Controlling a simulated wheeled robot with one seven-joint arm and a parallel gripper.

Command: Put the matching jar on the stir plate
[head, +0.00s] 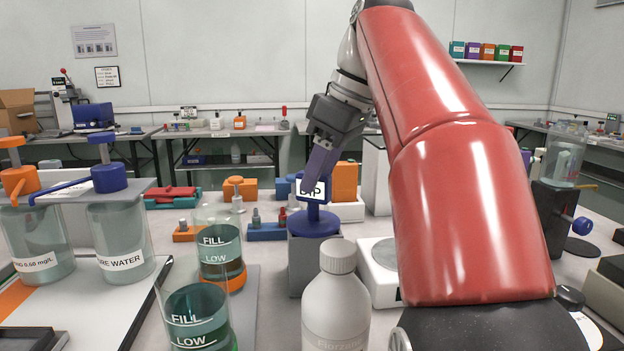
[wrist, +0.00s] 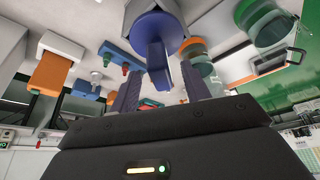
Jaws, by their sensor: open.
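My gripper (head: 318,172) is open at the blue handle (head: 314,224) of a grey block labelled "DIP". In the wrist view its fingers (wrist: 160,92) stand on either side of the blue handle (wrist: 157,62), with no clear contact. Two clear jars marked "FILL" and "LOW" stand at the front left, one on an orange base (head: 221,252) and a nearer one (head: 195,318) with green beneath. I cannot tell which jar is the matching one. A white device with a round top (head: 376,288), possibly the stir plate, is partly hidden behind my red arm.
A white capped bottle (head: 336,300) stands in front of the grey block. Large tanks labelled "PURE WATER" (head: 122,240) and "0.60 mg/L" (head: 38,245) hang in a rack at left. Small bottles in a blue holder (head: 268,231) stand behind. A black stand (head: 556,222) is at right.

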